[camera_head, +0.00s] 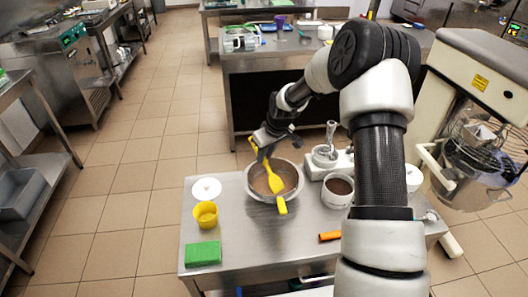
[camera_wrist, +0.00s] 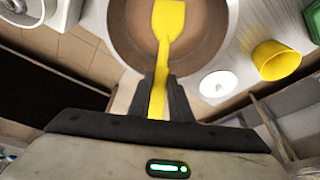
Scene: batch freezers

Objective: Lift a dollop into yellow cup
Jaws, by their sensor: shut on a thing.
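A yellow cup (camera_head: 205,216) stands upright on the left of the steel table; it also shows at the right of the wrist view (camera_wrist: 275,61). A metal bowl (camera_head: 254,190) with brown contents stands near the table's middle. My gripper (camera_head: 264,153) is above the bowl's far side, shut on the handle of a yellow spatula (camera_wrist: 157,92). The spatula's wide end (camera_wrist: 169,18) hangs over or in the bowl; I cannot tell whether it touches the contents or carries any. A bright yellow piece shows at the bowl's near rim; I cannot tell whether it belongs to the spatula.
A white disc (camera_head: 206,188) lies behind the yellow cup, and a green block (camera_head: 203,253) in front of it. A white cup (camera_head: 335,199) with brown contents and a white appliance (camera_head: 325,157) stand right of the bowl. An orange object (camera_head: 330,236) lies near the front.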

